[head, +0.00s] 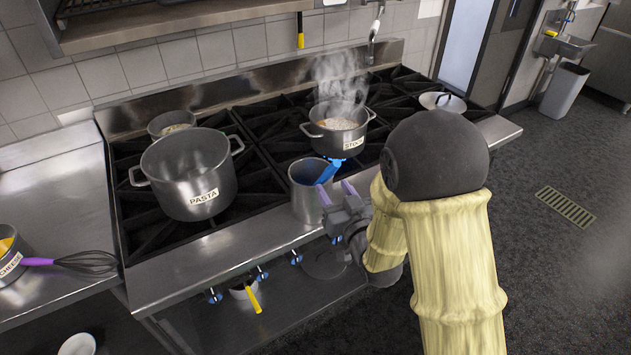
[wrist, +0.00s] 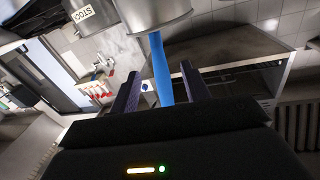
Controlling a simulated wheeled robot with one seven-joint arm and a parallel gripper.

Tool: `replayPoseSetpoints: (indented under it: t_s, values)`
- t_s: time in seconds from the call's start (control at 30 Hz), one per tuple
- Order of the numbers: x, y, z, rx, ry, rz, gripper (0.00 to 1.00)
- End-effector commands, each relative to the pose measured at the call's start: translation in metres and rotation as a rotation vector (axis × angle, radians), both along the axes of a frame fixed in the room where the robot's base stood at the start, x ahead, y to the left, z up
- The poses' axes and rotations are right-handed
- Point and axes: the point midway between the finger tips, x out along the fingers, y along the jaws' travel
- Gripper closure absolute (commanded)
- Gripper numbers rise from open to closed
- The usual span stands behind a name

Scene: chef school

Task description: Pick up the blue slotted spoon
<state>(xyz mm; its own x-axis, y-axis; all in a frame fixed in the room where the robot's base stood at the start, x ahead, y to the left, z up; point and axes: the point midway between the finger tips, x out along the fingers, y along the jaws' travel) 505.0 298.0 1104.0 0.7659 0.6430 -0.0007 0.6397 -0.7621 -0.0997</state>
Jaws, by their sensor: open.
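The blue slotted spoon (head: 329,170) leans in a tall metal container (head: 305,196) at the front edge of the stove, with its blue handle sticking up over the rim. Its lower end is hidden inside. My gripper (head: 338,192) is beside the container on its right, with purple fingers apart. In the wrist view the blue spoon handle (wrist: 161,72) shows between the two fingers (wrist: 160,80), and the container (wrist: 150,12) is at the top. I cannot tell whether a finger touches the handle.
A steaming pot labelled STOCK (head: 338,128) stands behind the container. A large PASTA pot (head: 190,172) is to its left, with a smaller pan (head: 171,122) behind. A lid (head: 442,102) lies at the right rear. A whisk (head: 88,262) lies on the left counter.

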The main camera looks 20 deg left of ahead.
Motion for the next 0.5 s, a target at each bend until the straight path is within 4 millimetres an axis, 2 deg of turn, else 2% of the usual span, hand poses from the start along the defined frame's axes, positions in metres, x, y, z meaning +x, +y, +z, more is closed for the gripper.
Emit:
replayPoseSetpoints:
  t_s: [0.1, 0.5]
  values:
    - [0.0062, 0.0050, 0.0007, 0.000, 0.000, 0.000, 0.53]
    - [0.0101, 0.0087, 0.0006, 0.001, 0.001, 0.000, 0.53]
